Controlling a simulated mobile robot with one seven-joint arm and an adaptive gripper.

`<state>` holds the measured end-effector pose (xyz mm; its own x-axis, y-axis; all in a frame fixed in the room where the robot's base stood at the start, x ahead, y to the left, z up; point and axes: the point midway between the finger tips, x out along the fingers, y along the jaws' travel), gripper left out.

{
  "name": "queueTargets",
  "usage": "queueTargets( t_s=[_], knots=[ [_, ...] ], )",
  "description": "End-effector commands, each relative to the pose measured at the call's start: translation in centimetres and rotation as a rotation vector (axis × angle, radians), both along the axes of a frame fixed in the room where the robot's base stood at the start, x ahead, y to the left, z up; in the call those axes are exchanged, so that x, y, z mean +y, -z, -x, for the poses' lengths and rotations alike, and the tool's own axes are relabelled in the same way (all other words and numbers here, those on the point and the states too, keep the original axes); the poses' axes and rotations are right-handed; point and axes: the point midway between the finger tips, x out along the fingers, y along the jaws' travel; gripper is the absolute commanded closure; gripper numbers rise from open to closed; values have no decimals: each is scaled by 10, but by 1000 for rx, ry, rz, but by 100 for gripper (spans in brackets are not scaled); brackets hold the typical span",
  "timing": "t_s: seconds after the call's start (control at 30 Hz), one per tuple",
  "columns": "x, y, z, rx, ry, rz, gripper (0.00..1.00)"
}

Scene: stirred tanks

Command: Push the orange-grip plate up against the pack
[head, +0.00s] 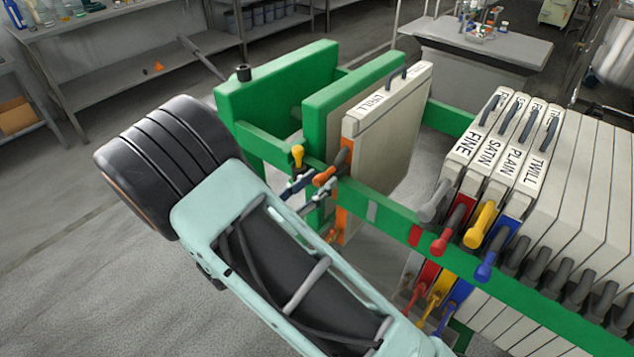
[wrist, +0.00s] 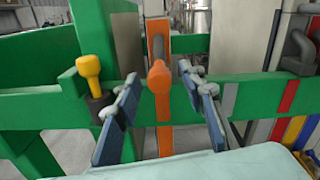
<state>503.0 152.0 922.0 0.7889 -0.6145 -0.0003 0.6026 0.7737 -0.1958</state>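My gripper (head: 311,189) is open at the grip. In the wrist view its two blue-padded fingers stand either side of the grip, with gaps on both sides. The pack (head: 575,185) of pale upright plates stands to the right, across a clear gap.
The green side rail (head: 385,218) runs from the press to the pack, with grey and red marks. A yellow-topped knob (head: 297,155) sits on it left of the grip, near my left finger. Red, yellow, blue and grey handles stick out from the pack. A grey bench (head: 470,52) stands behind.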

Motion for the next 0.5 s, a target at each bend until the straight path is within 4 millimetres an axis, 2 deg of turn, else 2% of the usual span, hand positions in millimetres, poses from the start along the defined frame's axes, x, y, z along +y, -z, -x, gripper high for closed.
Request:
queueTargets(
  t_s=[0.27,0.5],
  knots=[
    [-1,0,-1,-1,0,-1,63],
    [-1,0,-1,-1,0,-1,89]
  ],
)
